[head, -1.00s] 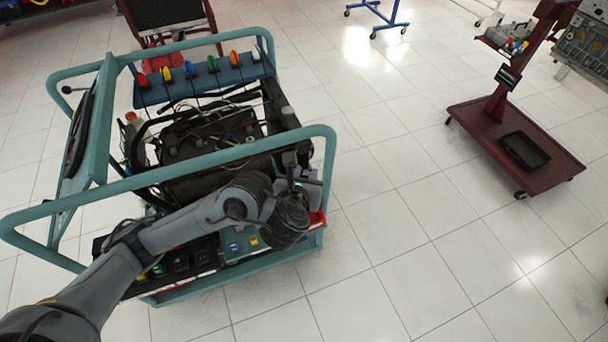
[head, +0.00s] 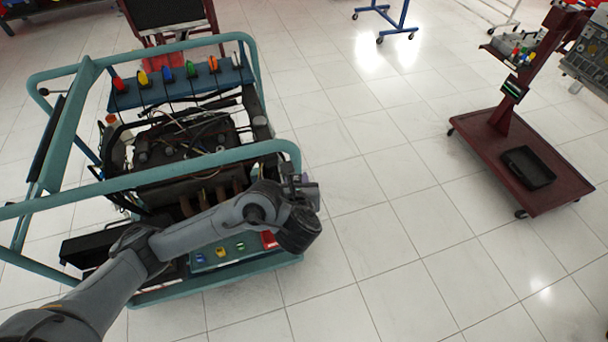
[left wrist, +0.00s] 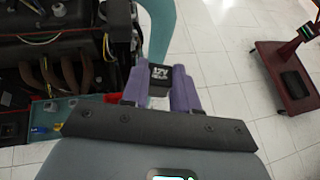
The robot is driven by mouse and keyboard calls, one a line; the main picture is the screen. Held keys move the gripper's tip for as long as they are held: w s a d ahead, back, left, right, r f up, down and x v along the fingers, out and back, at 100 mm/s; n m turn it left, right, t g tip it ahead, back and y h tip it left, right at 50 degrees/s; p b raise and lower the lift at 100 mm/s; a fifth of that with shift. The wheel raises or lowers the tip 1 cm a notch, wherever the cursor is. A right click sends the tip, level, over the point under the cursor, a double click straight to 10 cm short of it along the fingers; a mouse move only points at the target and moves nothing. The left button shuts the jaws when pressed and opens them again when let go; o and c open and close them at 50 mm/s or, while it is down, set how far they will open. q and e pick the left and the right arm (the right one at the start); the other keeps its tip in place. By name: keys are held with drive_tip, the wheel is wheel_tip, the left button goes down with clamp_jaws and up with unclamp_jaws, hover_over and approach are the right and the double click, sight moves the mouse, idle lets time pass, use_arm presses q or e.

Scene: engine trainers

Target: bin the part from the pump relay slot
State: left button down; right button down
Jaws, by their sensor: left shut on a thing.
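My left gripper (left wrist: 159,85) has purple fingers and is shut on a small black relay (left wrist: 159,76) with white 12V lettering. In the head view the left gripper (head: 308,188) is at the right end of the engine trainer, mostly hidden behind my wrist, and the relay cannot be made out there. The teal-framed engine trainer (head: 222,172) stands at the left. Its lower panel (head: 232,250) carries small coloured parts; the relay slots are largely hidden by my arm. A black tray (head: 527,168) lies on the red cart's base at the right. My right gripper is not in view.
The dark red cart (head: 475,143) has a post with a small shelf (head: 515,50) holding coloured parts. Open tiled floor (head: 385,220) lies between trainer and cart. A blue stand (head: 385,22) is at the back.

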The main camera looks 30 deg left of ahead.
use_arm(q)
drive_tip(key=a+f+n+y+b, duration=0.1)
drive_tip(key=a+f+b, duration=0.1)
drive_tip(key=f+b, duration=0.4)
drive_tip(key=s+a+f+n+g+y+b, duration=0.1)
drive_tip(key=a+f+b, duration=0.2)
drive_tip(key=f, duration=1)
drive_tip(key=s+a+f+n+g+b, duration=0.1)
drive_tip(key=a+f+b, duration=0.1)
drive_tip(key=f+b, duration=0.7)
drive_tip(key=shift+s+a+f+y, duration=0.15)
drive_tip(key=shift+a+f+y, duration=0.2)
drive_tip(key=shift+f, duration=0.35)
drive_tip(key=shift+f+b, duration=0.35)
drive_tip(key=shift+f, duration=0.15)
drive_tip(key=shift+f, duration=0.4)
idle(0.6)
drive_tip(key=c, duration=0.8)
unclamp_jaws()
